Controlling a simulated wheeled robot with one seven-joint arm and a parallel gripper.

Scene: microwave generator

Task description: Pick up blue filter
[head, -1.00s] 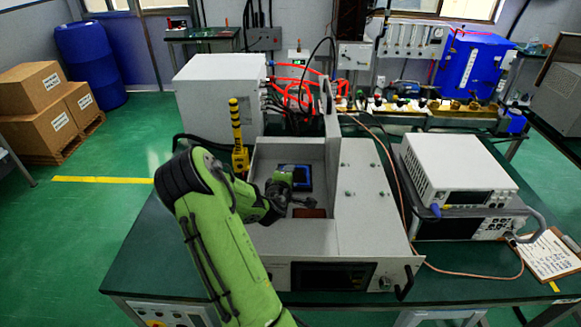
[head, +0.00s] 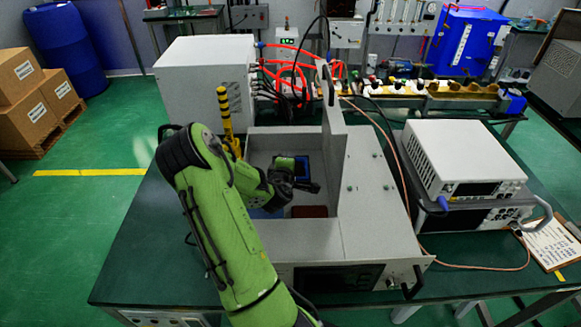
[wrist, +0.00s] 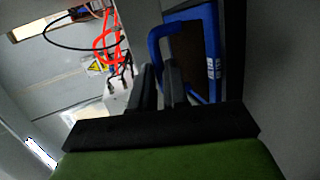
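The blue filter (wrist: 206,60), a box-like part with a blue loop handle and a white label, is close beside my fingers in the wrist view. My gripper (wrist: 159,78) has its two dark fingers a small gap apart, with the near leg of the handle seen at that gap; I cannot tell whether they touch it. In the head view my gripper (head: 312,187) is inside the open grey housing. A blue part (head: 303,167) shows behind it, and another blue patch (head: 265,212) shows beside my arm; which one is the filter is unclear.
A reddish-brown part (head: 309,211) lies inside. A yellow-black signal post (head: 226,122) stands left of it. White instruments (head: 465,160) stand to the right.

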